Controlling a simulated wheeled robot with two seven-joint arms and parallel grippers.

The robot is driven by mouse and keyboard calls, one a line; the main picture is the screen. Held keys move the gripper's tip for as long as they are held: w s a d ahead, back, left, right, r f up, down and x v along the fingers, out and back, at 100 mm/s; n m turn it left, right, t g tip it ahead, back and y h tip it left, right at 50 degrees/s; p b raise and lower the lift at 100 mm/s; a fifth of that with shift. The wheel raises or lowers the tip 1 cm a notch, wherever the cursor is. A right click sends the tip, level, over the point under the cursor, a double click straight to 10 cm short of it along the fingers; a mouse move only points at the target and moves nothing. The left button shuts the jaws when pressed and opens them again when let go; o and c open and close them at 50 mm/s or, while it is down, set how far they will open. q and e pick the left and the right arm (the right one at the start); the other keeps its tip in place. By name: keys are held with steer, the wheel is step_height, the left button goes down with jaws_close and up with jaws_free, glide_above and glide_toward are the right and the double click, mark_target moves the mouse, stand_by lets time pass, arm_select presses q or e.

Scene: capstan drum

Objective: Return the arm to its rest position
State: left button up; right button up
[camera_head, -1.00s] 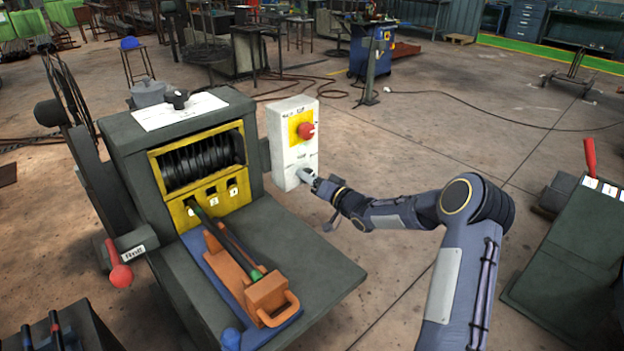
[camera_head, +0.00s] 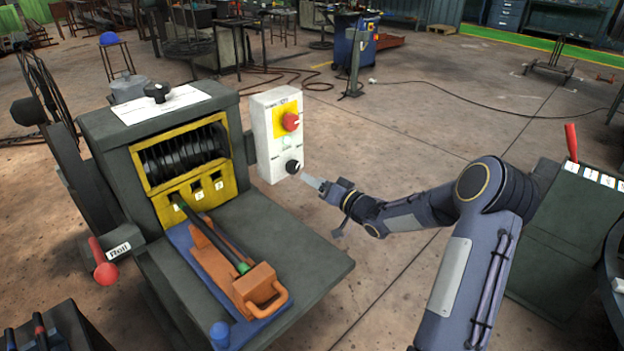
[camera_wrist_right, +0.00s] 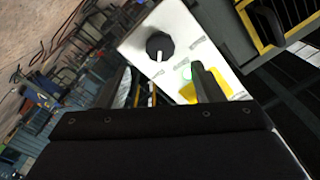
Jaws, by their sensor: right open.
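My right gripper (camera_head: 312,182) is open and empty. It is in front of and just right of the white control box (camera_head: 266,155), apart from its black knob (camera_head: 293,167). My right arm reaches in from the lower right, bent at the elbow. In the right wrist view, the gripper's two fingers (camera_wrist_right: 163,88) stand apart, with the black knob (camera_wrist_right: 159,46) and part of the white box (camera_wrist_right: 190,25) beyond them. My left gripper is not in view.
The box has a red button (camera_head: 290,122) on yellow. The capstan machine (camera_head: 105,135) stands left, with an orange handled block (camera_head: 250,290) on its shelf. A dark cabinet (camera_head: 575,235) with a red lever stands right. Open floor lies behind my arm.

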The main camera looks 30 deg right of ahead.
stand_by(0.4)
steer(key=s+a+r+g+h+p, duration=0.3)
steer(key=s+r+g+h, duration=0.2)
steer(key=s+r, duration=0.6)
steer(key=s+a+n+g+y+p, duration=0.1)
steer(key=s+a, duration=0.3)
steer(key=s, duration=0.5)
steer(key=s+a+f+n+g+y+p, duration=0.1)
steer(key=s+a+g, duration=0.2)
steer(key=s, duration=0.6)
steer(key=s+a+g+y+p, duration=0.1)
steer(key=s+a+g, duration=0.1)
steer(key=s+a, duration=0.4)
steer(key=s, duration=0.3)
steer(key=shift+f+n+g+y, duration=0.2)
steer(key=shift+n+g+y, duration=0.2)
